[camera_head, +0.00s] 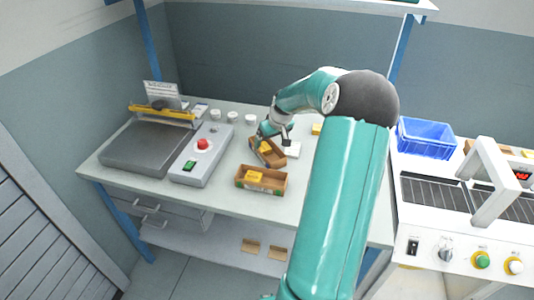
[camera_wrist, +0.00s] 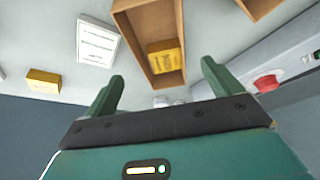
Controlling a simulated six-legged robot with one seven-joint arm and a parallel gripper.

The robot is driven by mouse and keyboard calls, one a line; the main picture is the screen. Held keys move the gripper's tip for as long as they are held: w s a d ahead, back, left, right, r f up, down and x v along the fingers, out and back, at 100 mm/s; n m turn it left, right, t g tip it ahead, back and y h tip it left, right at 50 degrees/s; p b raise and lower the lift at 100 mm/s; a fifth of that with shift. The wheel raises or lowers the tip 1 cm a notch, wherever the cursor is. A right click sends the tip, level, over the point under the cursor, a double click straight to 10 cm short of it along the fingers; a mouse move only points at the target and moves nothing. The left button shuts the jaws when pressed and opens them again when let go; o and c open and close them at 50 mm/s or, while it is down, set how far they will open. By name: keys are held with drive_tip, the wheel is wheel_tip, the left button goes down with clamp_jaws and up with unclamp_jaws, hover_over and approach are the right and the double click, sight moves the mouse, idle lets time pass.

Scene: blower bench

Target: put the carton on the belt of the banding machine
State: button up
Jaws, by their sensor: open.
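Two open brown cartons, each with a yellow box inside, sit on the bench. The nearer carton (camera_head: 259,187) stands apart from my arm. The farther carton (camera_head: 279,160) is tilted in the picture, just below my gripper (camera_head: 270,133), which partly hides it. In the wrist view my gripper (camera_wrist: 162,70) is open and empty; a carton (camera_wrist: 148,22) with a yellow box (camera_wrist: 165,57) lies beyond the fingertips, and I see no contact. The banding machine (camera_head: 460,238) stands at the right, with its dark belt (camera_head: 434,192) running under a white arch (camera_head: 493,180). The belt section in view is bare.
A white card (camera_wrist: 97,42) and a loose yellow box (camera_wrist: 43,81) lie beside the carton. A control box with a red button (camera_head: 203,144) and a dark plate (camera_head: 150,147) are at the left. A blue bin (camera_head: 426,138) stands behind the belt. White cups (camera_head: 232,117) are at the back.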

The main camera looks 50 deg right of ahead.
sight(266, 148)
drive_tip(key=x, duration=0.7)
drive_tip(key=shift+w, duration=0.1)
drive_tip(key=shift+r, duration=0.1)
drive_tip(key=c, duration=1.2)
drive_tip(key=shift+r, duration=0.1)
drive_tip(key=shift+r, duration=0.6)
drive_tip(key=s+a+r, duration=0.3)
drive_tip(key=r, duration=0.1)
drive_tip(key=s+a+r, duration=0.3)
drive_tip(key=s, duration=0.1)
drive_tip(key=s+a+r, duration=0.3)
drive_tip(key=r, duration=0.1)
drive_tip(key=shift+s+a+r, duration=0.2)
drive_tip(key=shift+a+r, duration=0.1)
